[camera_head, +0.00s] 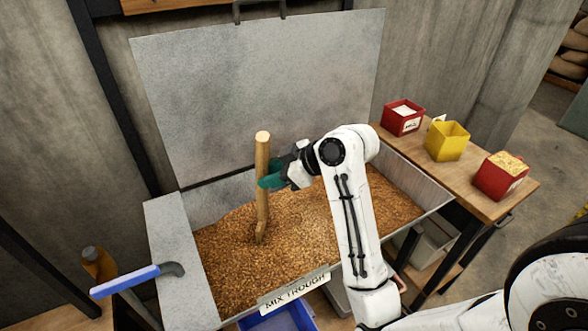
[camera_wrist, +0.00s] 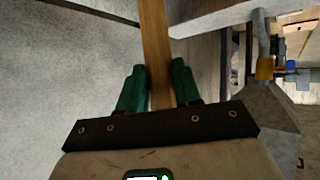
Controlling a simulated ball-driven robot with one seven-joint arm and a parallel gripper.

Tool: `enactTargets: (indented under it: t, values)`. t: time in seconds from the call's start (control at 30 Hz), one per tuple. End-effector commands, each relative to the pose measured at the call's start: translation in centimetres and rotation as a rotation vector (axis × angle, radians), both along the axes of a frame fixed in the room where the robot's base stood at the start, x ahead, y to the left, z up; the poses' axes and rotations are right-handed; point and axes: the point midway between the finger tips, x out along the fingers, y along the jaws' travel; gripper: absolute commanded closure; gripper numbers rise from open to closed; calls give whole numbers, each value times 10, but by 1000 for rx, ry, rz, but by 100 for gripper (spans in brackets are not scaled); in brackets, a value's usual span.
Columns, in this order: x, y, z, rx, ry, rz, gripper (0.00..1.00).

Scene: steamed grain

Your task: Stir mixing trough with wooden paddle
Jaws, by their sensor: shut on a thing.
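The mixing trough (camera_head: 209,301) is a grey metal bin full of brown grain (camera_head: 290,240), with its lid (camera_head: 260,90) raised behind it. The wooden paddle (camera_head: 263,160) stands nearly upright in the grain toward the trough's left side, its lower end hidden in the grain. My gripper (camera_head: 268,182) has green fingers shut around the paddle's upper shaft, coming from the right. In the wrist view, the paddle shaft (camera_wrist: 155,45) runs between the two green fingers (camera_wrist: 158,85).
A wooden side table (camera_head: 420,160) to the right holds a red box (camera_head: 402,118), a yellow box (camera_head: 447,141) and another red box (camera_head: 500,176). A blue bin (camera_head: 280,322) sits below the front.

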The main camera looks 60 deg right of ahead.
Motion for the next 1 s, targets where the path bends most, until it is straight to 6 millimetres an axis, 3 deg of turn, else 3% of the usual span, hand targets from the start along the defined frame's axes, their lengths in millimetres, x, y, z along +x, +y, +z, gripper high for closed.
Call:
enactTargets:
  t: [0.3,0.5,0.87,1.0]
  values:
    - [36,54,-1,-2,-5,5,100]
    - [52,78,-1,-2,-4,4,100]
    - [67,99,0,-2,-3,2,100]
    - [66,98,14,-1,-4,-1,100]
